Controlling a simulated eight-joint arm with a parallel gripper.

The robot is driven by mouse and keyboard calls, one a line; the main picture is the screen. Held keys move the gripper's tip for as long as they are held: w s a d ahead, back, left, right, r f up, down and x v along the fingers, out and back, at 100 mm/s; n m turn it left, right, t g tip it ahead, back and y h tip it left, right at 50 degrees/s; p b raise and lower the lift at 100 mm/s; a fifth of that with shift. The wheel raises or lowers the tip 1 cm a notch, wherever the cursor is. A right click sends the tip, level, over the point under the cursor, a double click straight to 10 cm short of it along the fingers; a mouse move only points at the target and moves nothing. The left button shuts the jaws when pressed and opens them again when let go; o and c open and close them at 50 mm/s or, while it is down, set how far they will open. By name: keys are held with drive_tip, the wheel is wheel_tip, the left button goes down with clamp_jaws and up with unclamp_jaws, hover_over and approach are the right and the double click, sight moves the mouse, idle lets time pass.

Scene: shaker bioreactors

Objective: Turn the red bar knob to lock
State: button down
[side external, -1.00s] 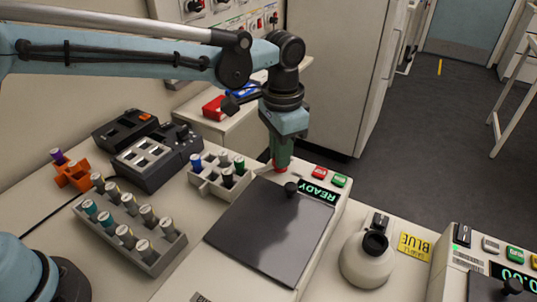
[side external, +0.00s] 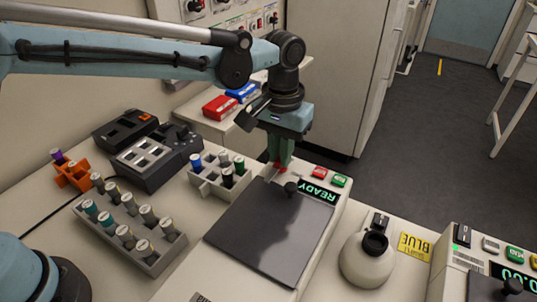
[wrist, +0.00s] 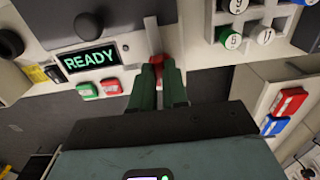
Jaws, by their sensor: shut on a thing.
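The red bar knob (wrist: 169,72) shows between my green fingertips in the wrist view. A little of the red knob (side external: 278,166) also shows under the fingers in the side view, at the back corner of the shaker with the READY display. My gripper (wrist: 162,64) points down at the knob and is shut on it; the side view shows my gripper (side external: 281,164) there too. The fingers hide much of the knob, so its exact angle is hard to tell.
The shaker's dark lid (side external: 270,232) with a black knob lies in front. The READY display (side external: 317,190) and red and green buttons are beside the gripper. A white vial rack (side external: 216,186) stands close on the left. A round pale vessel (side external: 367,265) is at right.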

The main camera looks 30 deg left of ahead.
idle(0.4)
drive_tip(key=c, duration=1.1)
unclamp_jaws()
drive_tip(key=shift+c, duration=0.2)
drive_tip(key=shift+r, duration=0.1)
wheel_tip(320, 180, up, 12)
